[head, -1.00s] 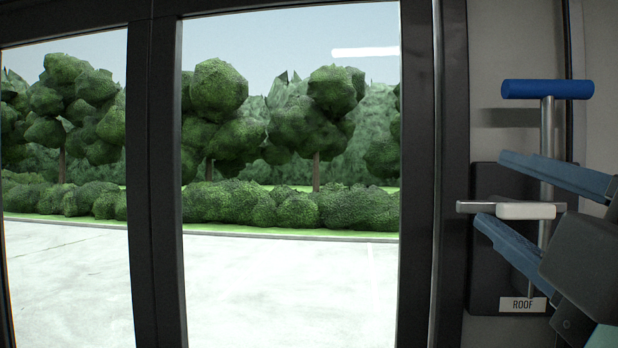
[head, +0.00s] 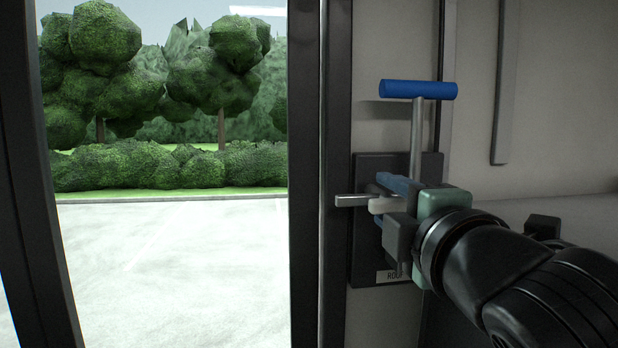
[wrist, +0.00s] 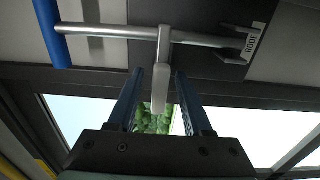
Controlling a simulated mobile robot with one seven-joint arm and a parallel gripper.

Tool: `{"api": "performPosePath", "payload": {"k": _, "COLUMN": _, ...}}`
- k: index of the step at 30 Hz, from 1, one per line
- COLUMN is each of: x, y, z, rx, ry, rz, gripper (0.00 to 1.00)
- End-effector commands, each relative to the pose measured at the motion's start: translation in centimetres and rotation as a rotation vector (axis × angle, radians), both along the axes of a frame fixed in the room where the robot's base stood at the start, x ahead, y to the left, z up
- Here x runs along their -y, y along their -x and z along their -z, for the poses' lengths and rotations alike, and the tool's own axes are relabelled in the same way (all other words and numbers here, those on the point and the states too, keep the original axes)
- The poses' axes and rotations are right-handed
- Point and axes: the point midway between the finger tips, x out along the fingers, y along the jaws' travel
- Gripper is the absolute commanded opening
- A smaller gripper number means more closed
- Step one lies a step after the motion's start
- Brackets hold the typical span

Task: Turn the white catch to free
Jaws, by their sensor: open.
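The white catch (head: 388,205) lies level across the metal stem (head: 417,130) of a blue T-handle (head: 418,89), in front of a dark backing plate (head: 365,255). My gripper (head: 381,202) is open, with one blue finger above the catch and one below. In the wrist view, the white catch (wrist: 161,88) points in between the two fingers of my gripper (wrist: 158,76), with a visible gap on each side. My gripper hides part of the catch and plate in the head view.
A label (head: 388,276), partly hidden, sits low on the plate; in the wrist view it reads ROOF. A dark window post (head: 338,120) stands just left of the plate. A grey wall rail (head: 504,90) is at the upper right.

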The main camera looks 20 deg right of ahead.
Motion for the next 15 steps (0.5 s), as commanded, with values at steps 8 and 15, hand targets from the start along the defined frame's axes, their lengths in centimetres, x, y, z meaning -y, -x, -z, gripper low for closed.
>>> {"api": "performPosePath", "payload": {"k": 8, "x": 0.5, "y": -2.0, "z": 0.0, "rx": 0.001, "ry": 0.000, "rz": 0.000, "gripper": 0.50}}
{"api": "performPosePath", "payload": {"k": 15, "x": 0.5, "y": -2.0, "z": 0.0, "rx": 0.001, "ry": 0.000, "rz": 0.000, "gripper": 0.50}}
